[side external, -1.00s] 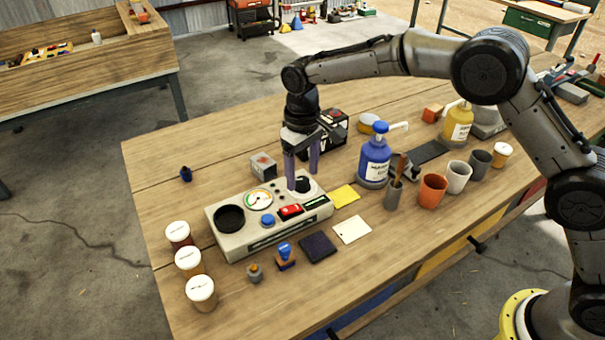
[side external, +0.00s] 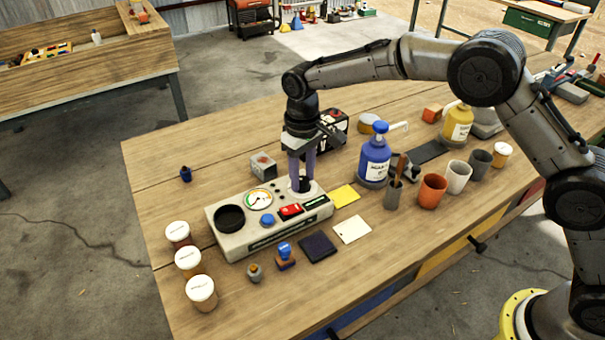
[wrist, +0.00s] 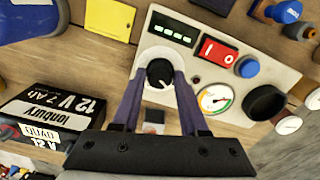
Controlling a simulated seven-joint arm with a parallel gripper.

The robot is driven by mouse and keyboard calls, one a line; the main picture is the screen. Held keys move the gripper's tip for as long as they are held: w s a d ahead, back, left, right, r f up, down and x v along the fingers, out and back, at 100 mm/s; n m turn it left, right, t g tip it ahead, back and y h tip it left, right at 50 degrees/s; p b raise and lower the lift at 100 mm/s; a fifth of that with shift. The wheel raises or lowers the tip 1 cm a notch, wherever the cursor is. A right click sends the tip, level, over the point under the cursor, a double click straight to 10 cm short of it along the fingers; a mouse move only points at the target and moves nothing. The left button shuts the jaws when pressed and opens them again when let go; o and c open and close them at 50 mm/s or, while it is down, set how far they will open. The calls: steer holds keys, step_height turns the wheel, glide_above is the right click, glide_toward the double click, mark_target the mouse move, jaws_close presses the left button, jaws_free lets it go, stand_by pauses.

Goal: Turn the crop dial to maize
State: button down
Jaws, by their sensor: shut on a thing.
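The crop dial is a black knob (wrist: 159,73) on a pale round plate on the beige meter box (side external: 229,247). In the wrist view its white pointer mark shows, but I cannot read any crop name around it. My gripper (side external: 302,186) points down over the box, its purple fingers shut on the knob from both sides. The knob is largely hidden by the fingers in the side view. The box also carries a round gauge (side external: 258,199), a red switch (side external: 290,211), a blue button (side external: 267,220), a black round well (side external: 230,218) and a green display (wrist: 173,31).
A blue pump bottle (side external: 374,160) and a yellow card (side external: 344,196) stand right of the box. A black battery (wrist: 62,115) is behind my gripper. Several lidded jars (side external: 188,261) stand at the left. A stamp (side external: 285,258) and dark pad (side external: 317,246) lie in front.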

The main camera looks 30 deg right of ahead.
mark_target(303, 179)
steer(key=shift+m, duration=0.6)
steer(key=shift+c, duration=2.2)
jaws_free()
step_height(303, 179, up, 14)
